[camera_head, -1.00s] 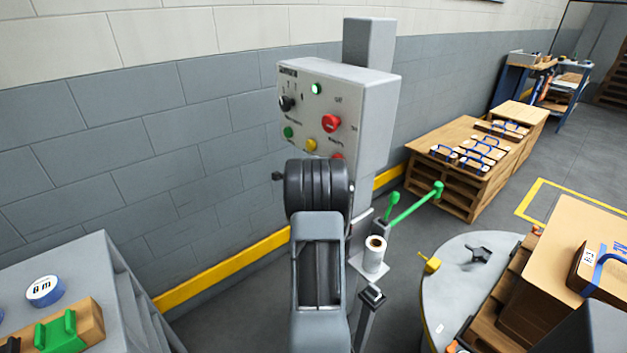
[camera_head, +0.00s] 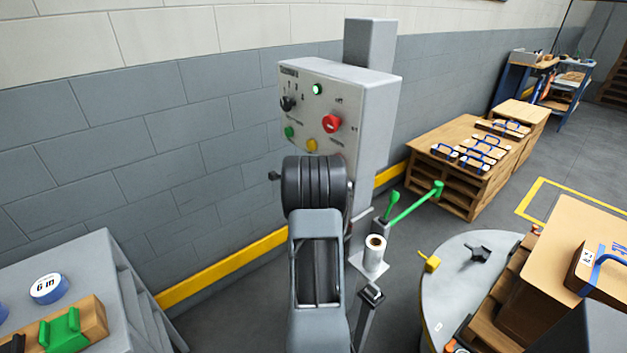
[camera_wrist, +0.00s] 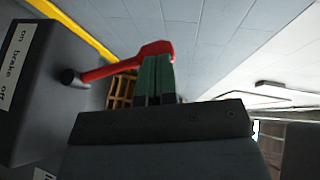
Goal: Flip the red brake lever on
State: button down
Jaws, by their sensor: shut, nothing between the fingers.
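The red brake lever (camera_wrist: 108,70) shows in the wrist view. It runs from a dark pivot on the side of a grey box (camera_wrist: 35,95) to a thicker red end. A white label (camera_wrist: 14,65) on the box reads "on", "brake", "off". My gripper (camera_wrist: 157,60) has green fingers, shut and empty. The fingertips overlap the lever's red end in the picture; I cannot tell whether they touch it. In the head view my arm hides the gripper and the lever.
In the head view a grey control panel (camera_head: 358,95) with coloured buttons stands before the wall. Green-knobbed levers (camera_head: 412,207) and a white roll (camera_head: 374,252) are right of my arm. A round grey table (camera_head: 452,305) stands at lower right, a grey bench (camera_head: 75,265) at lower left.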

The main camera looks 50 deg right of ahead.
jog(key=v, duration=1.3)
jog(key=shift+s+d+r+p, duration=0.15)
jog(key=shift+d+r+p, duration=0.2)
jog(key=shift+d+p, duration=0.05)
